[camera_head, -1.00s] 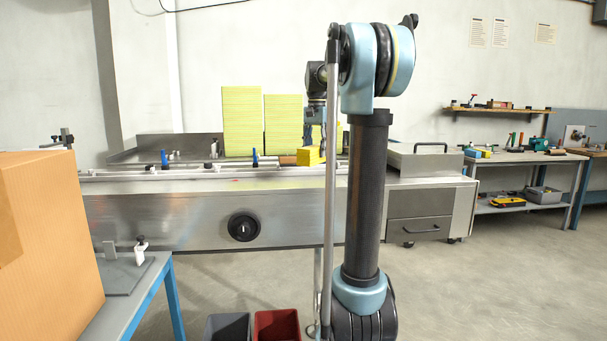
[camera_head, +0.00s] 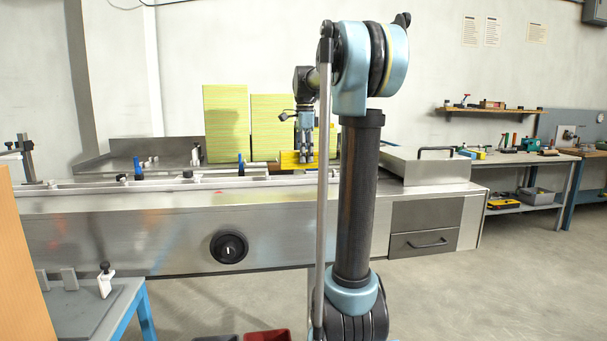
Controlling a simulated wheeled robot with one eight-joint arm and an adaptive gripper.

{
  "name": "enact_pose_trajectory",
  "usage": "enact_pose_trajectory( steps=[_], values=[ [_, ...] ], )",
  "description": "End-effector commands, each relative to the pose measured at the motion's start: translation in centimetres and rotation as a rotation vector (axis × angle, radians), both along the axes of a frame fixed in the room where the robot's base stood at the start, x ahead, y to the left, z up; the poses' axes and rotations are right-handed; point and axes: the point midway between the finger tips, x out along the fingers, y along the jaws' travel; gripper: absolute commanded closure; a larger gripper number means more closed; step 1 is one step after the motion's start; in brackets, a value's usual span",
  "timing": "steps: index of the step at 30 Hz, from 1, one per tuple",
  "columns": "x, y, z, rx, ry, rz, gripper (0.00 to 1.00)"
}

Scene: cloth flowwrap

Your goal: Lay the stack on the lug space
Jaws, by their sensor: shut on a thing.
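My gripper (camera_head: 304,158) is at the far side of the steel machine, left of my arm's column. It points down and is shut on a small yellow stack (camera_head: 288,158). The stack looks level, low over the conveyor channel (camera_head: 205,178); I cannot tell whether it touches the surface. Blue-topped posts (camera_head: 137,169) stand along the channel, with another farther right (camera_head: 240,165). The lug space is too small to make out clearly. My own arm hides the channel to the right.
Tall yellow-green stacks (camera_head: 226,125) stand behind the channel, close to my gripper. A steel cabinet (camera_head: 427,205) is at the right. A cardboard box (camera_head: 20,270) and a blue-legged table (camera_head: 100,305) are at the left front. A red bin (camera_head: 268,336) is on the floor.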

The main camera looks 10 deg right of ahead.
Motion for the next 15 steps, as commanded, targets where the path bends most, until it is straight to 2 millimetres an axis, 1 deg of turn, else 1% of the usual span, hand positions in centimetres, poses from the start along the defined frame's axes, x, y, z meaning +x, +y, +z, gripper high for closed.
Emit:
enact_pose_trajectory(
  steps=[1, 3, 8, 15],
  values=[
    [0.0, 0.0, -0.6, 0.0, 0.0, 0.0, 0.77],
    [0.0, 0.0, -1.1, 0.0, 0.0, 0.001, 0.77],
    [0.0, 0.0, -2.0, 0.0, 0.0, 0.001, 0.77],
    [0.0, -0.2, -5.1, 0.0, 0.0, -0.001, 0.77]
  ],
)
